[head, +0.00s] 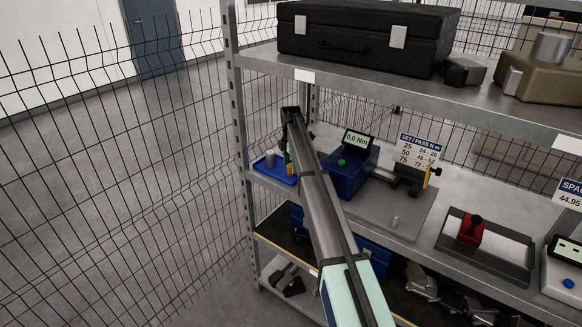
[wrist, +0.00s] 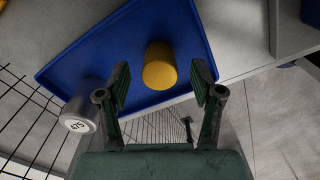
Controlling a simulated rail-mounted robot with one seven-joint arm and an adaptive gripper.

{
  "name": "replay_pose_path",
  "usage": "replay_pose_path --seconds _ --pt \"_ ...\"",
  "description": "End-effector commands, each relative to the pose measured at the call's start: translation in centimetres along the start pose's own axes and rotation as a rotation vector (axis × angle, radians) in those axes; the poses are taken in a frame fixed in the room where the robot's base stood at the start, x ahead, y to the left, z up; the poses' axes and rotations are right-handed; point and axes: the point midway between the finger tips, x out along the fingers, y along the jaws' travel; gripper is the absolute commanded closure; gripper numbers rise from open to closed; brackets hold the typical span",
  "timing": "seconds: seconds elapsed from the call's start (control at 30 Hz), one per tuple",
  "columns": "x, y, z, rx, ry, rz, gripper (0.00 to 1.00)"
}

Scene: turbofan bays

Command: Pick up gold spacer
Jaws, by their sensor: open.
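The gold spacer (wrist: 159,66) stands on a blue tray (wrist: 95,62) in the wrist view. My gripper (wrist: 161,80) is open, with one dark green finger on each side of the picture space around the spacer. Gaps show on both sides, and no finger touches it. I cannot tell how deep the fingertips reach beside it. In the head view the blue tray (head: 263,172) lies at the left end of the middle shelf.
A grey cylinder (wrist: 84,108) marked 475 stands left of the spacer, near the left finger. In the head view, a blue torque tester (head: 348,172) stands right of the tray. The upper shelf (head: 360,85) and wire fence (head: 120,150) bound the space.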

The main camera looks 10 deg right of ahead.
Motion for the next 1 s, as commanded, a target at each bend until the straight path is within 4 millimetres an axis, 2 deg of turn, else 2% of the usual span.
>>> replay_pose_path --seconds 0.13,0.3,0.37,0.4,0.5,0.83,1.0 --pt "0.8 0.0 0.0 0.0 0.0 0.001 0.34" --pt "0.9 0.0 0.0 0.0 0.0 0.001 0.34" --pt "0.9 0.0 0.0 0.0 0.0 0.001 0.55" --pt "0.9 0.0 0.0 0.0 0.0 0.001 0.69" --pt "0.9 0.0 0.0 0.0 0.0 0.001 1.0" --pt "0.8 0.0 0.0 0.0 0.0 0.001 1.0" --pt "-0.6 0.1 0.1 0.0 -0.001 0.002 1.0"
